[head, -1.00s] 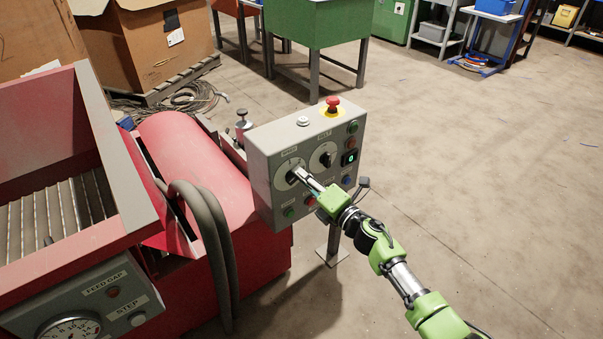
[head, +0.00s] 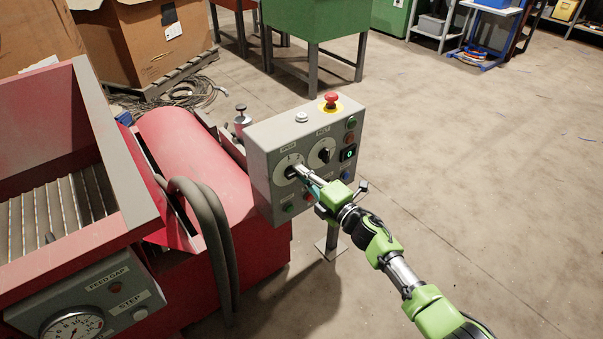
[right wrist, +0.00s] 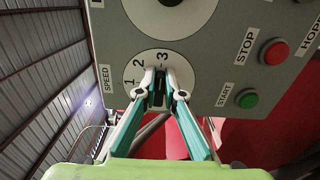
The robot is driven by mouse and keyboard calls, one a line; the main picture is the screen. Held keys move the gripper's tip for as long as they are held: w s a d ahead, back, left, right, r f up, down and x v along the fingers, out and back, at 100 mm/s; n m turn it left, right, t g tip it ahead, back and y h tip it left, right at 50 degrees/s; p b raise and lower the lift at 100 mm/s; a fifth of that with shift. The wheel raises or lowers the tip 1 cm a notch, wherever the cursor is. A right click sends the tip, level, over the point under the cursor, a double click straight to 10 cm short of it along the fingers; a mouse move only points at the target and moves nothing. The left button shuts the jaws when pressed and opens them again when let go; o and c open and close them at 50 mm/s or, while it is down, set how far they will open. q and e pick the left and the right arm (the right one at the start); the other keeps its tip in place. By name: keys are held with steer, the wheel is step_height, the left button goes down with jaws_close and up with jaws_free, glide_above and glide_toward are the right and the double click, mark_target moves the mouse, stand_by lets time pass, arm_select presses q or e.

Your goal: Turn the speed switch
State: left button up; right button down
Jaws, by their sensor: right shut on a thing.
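The speed switch is a dark knob (right wrist: 158,95) on a round white dial marked 1, 2 and 3, labelled SPEED. In the head view its dial (head: 281,168) is at the left of the grey control box's front face. My right gripper (right wrist: 160,78) is shut on the knob, one finger on each side. It also shows in the head view (head: 296,171), reaching in from the lower right. The fingers hide much of the knob, so its exact setting is unclear; it appears to point near 2 to 3. My left gripper is not in view.
The control box (head: 262,140) also carries a second dial (head: 323,153), a red emergency button (head: 331,99) on top and small coloured buttons. The red machine (head: 190,150) with hoses stands to the left. The floor to the right is clear.

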steer(key=shift+f, duration=0.15)
steer(key=c, duration=2.1)
jaws_free()
steer(key=shift+c, duration=0.2)
steer(key=shift+s, duration=0.1)
steer(key=v, duration=1.2)
